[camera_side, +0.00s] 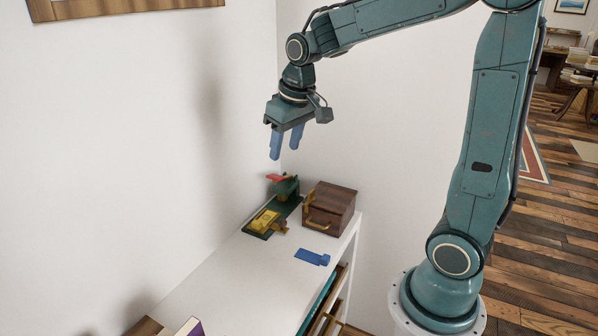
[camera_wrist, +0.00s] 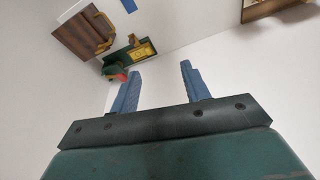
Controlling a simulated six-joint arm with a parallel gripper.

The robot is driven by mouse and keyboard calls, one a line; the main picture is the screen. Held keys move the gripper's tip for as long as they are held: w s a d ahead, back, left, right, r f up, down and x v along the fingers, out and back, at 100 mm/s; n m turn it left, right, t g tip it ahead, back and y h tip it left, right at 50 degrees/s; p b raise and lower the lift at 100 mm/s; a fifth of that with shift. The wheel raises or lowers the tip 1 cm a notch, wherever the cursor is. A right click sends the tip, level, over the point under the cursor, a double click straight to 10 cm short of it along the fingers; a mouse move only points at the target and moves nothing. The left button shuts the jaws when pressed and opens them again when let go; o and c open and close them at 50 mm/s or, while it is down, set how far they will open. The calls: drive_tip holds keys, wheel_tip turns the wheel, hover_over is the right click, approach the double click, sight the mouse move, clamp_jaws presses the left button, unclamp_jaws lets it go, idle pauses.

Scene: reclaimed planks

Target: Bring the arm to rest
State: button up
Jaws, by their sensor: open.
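My gripper (camera_side: 286,142) hangs in the air above the white shelf top, near the wall. Its two blue fingers are apart with nothing between them. The wrist view also shows the gripper (camera_wrist: 157,75) with its fingers spread and empty. My arm reaches over from its base at the right, with the forearm raised and the gripper pointing down.
The white shelf top (camera_side: 235,275) holds a green fixture (camera_side: 287,188) with red and yellow parts, a brown wooden box (camera_side: 333,205) with a yellow handle, and a flat blue piece (camera_side: 312,257). White walls stand close behind. A wooden frame (camera_side: 120,8) hangs at upper left.

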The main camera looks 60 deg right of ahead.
drive_tip(key=s+a+r+n+t, duration=0.1)
drive_tip(key=s+a, duration=0.3)
drive_tip(key=s, duration=0.5)
drive_tip(key=s+a+r+n+t, duration=0.1)
drive_tip(key=s+a, duration=0.3)
drive_tip(key=s, duration=0.5)
drive_tip(key=shift+s+r+t+y, duration=0.2)
drive_tip(key=shift+t+y, duration=0.1)
drive_tip(key=shift+t, duration=0.1)
